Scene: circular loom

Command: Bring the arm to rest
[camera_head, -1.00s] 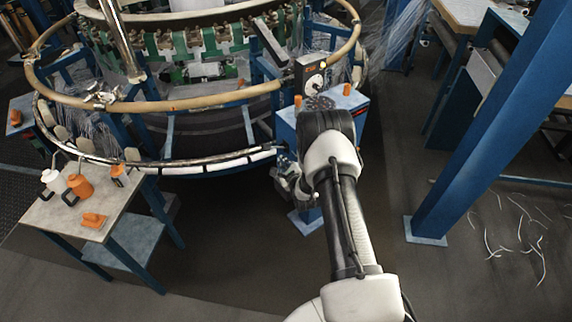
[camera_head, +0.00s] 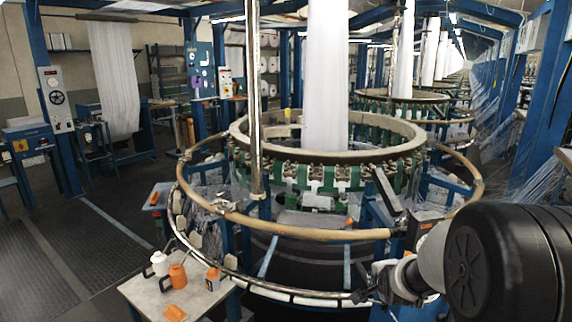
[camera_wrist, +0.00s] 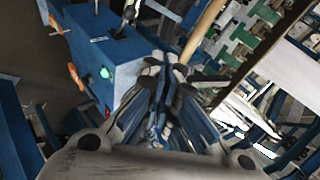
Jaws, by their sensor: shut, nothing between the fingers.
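My gripper (camera_wrist: 165,68) is in the wrist view, its dark fingers together and empty. In the head view my gripper (camera_head: 364,296) is small and dark at the lower right, beside the loom's lower rim and partly hidden by my own arm. My dark round arm joint fills the lower right corner there. The circular loom (camera_head: 300,233) stands in the middle with its tan ring and green inner parts. In the wrist view a blue box (camera_wrist: 120,50) with a lit green button is just left of the fingers.
A small table (camera_head: 205,299) at the lower left holds a white bottle (camera_head: 160,263), an orange bottle (camera_head: 178,277) and other orange items. Blue posts and plastic film stand at the right. The floor (camera_head: 90,275) at the left is open.

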